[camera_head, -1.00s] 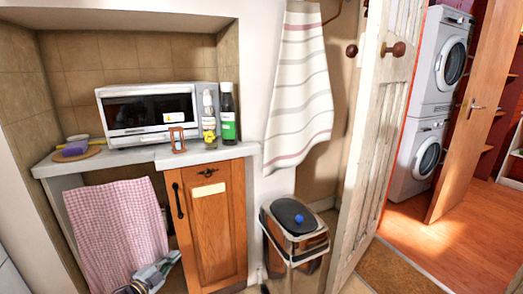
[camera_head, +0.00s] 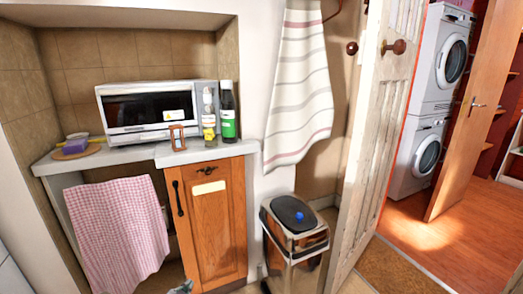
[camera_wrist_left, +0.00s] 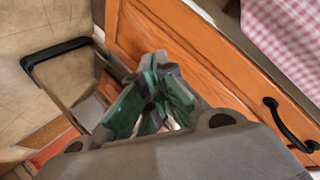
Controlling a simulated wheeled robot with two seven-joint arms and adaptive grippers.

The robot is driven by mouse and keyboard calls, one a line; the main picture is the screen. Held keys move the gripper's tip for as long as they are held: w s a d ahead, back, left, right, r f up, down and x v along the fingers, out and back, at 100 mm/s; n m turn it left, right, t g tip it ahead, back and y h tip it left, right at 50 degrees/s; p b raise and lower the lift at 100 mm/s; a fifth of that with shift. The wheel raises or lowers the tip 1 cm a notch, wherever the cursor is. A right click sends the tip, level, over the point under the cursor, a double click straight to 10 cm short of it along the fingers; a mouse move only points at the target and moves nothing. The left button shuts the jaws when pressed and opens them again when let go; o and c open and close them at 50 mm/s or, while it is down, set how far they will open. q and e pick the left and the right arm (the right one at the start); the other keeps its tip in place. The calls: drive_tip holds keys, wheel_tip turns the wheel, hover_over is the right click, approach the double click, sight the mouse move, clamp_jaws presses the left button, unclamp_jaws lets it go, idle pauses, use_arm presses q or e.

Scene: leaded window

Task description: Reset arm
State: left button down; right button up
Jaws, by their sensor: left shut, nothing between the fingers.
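My left gripper (camera_head: 180,288) barely shows at the bottom edge of the head view, low in front of the wooden cabinet door (camera_head: 213,225). In the left wrist view the gripper's green-padded fingers (camera_wrist_left: 156,88) are closed together with nothing between them. The orange cabinet door (camera_wrist_left: 210,62) lies beyond the fingers there, with its black handle (camera_wrist_left: 290,124) at the right. My right gripper is in neither view.
A pink checked cloth (camera_head: 118,235) hangs left of the cabinet. A bin (camera_head: 293,236) with a small blue thing on its lid stands to the right. The worktop (camera_head: 140,157) holds a microwave (camera_head: 150,112) and bottles. An open white door (camera_head: 372,150) stands farther right.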

use_arm(q)
drive_tip(key=s+d+r+n+g, duration=0.1)
drive_tip(key=s+d+n+g, duration=0.1)
drive_tip(key=s, duration=1)
drive_tip(key=s+d+r+n+g, duration=0.1)
drive_tip(key=s+d+n+g, duration=0.1)
drive_tip(key=s+g, duration=0.5)
drive_tip(key=s+n+p, duration=0.1)
drive_tip(key=s, duration=0.5)
drive_tip(key=shift+s+d+r+n, duration=0.15)
drive_tip(key=shift+s+r+n, duration=0.15)
drive_tip(key=shift+r+n, duration=0.1)
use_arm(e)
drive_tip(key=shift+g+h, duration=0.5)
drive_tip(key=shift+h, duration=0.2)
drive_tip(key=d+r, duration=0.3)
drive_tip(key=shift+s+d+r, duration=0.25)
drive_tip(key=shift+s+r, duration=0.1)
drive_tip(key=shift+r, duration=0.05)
use_arm(q)
drive_tip(key=shift+w+f+p, duration=0.2)
drive_tip(key=shift+f+p, duration=0.05)
drive_tip(key=shift+p, duration=0.3)
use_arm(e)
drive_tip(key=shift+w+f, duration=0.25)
